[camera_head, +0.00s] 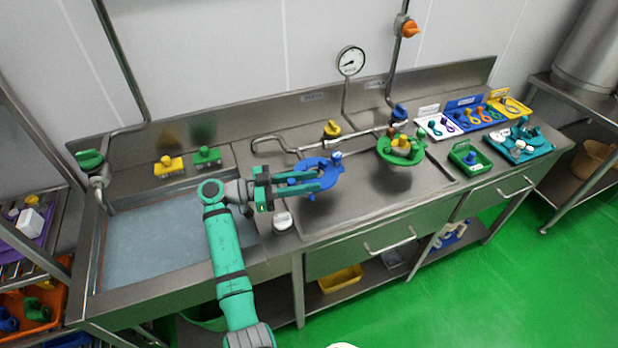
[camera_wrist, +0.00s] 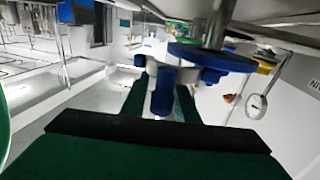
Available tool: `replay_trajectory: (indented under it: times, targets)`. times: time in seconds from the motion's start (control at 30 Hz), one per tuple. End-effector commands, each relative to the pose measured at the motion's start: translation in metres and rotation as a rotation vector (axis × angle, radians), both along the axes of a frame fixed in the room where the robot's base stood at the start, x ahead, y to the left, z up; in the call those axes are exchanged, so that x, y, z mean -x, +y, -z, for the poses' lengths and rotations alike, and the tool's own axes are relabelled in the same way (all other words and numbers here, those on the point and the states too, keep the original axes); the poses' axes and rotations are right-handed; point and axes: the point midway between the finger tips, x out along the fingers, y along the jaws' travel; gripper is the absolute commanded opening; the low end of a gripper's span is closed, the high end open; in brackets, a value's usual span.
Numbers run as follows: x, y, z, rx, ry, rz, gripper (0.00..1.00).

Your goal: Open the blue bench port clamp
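The blue bench port clamp (camera_head: 327,172) is a round blue piece on the steel bench, left of the green port clamp (camera_head: 400,148). In the wrist view it shows as a blue disc (camera_wrist: 215,58) with a blue handle (camera_wrist: 162,92) jutting toward me. My gripper (camera_head: 312,181) reaches in from the left, fingers spread, and hides part of the clamp. In the wrist view my two green fingers stand on either side of the handle, close to it. I cannot tell whether either finger touches it.
A pressure gauge (camera_head: 351,61) and pipes with a yellow valve (camera_head: 332,130) stand behind. A white-topped round piece (camera_head: 282,221) is near the bench's front edge. A sink basin (camera_head: 150,243) lies left. Trays with small parts, including a green tray (camera_head: 470,157), are at right.

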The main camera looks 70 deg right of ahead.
Motion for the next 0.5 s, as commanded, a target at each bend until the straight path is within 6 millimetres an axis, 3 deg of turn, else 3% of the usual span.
replay_trajectory:
  times: [0.27,0.5]
  targets:
    - [-0.005,0.003,-0.001,0.001,0.0,-0.002,0.27]
    - [-0.035,0.024,-0.001,0.001,0.001,-0.003,0.27]
